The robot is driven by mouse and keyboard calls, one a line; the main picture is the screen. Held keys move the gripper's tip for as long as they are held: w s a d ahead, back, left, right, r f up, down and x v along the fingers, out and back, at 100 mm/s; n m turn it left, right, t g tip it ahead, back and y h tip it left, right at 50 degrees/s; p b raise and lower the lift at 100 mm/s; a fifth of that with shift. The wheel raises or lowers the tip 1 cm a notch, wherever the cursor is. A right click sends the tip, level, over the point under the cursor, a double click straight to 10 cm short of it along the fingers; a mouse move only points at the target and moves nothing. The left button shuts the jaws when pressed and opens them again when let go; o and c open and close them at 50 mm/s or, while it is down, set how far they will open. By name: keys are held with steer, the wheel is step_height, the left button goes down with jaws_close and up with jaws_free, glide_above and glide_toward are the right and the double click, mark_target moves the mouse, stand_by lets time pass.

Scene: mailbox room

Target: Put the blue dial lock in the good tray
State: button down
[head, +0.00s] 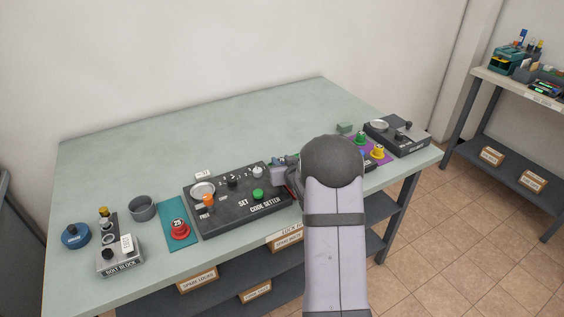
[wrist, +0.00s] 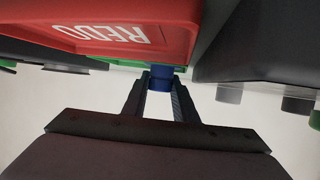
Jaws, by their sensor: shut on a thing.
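The blue dial lock (wrist: 160,76) is between the fingertips of my gripper (wrist: 160,84) in the wrist view. The jaws are shut on it. A red tray marked REDO (wrist: 110,25) is close by in that view, with its lettering upside down. I cannot tell whether the lock touches it. In the head view my arm covers the fingertips and the held lock. I cannot make out a tray marked good in either view.
The black code setter (head: 240,210) lies left of my arm. A red lock (head: 179,229) stands on a teal mat (head: 172,208). The bolt block (head: 120,260) and grey cup (head: 142,207) are farther left. Yellow (head: 377,152) and green locks stand right. The table's back is clear.

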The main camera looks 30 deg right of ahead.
steer(key=shift+f, duration=0.1)
steer(key=c, duration=1.4)
jaws_free()
steer(key=shift+c, duration=0.2)
steer(key=shift+r, duration=0.25)
steer(key=v, duration=1.2)
steer(key=shift+f+b, duration=0.15)
steer(key=shift+b, duration=0.15)
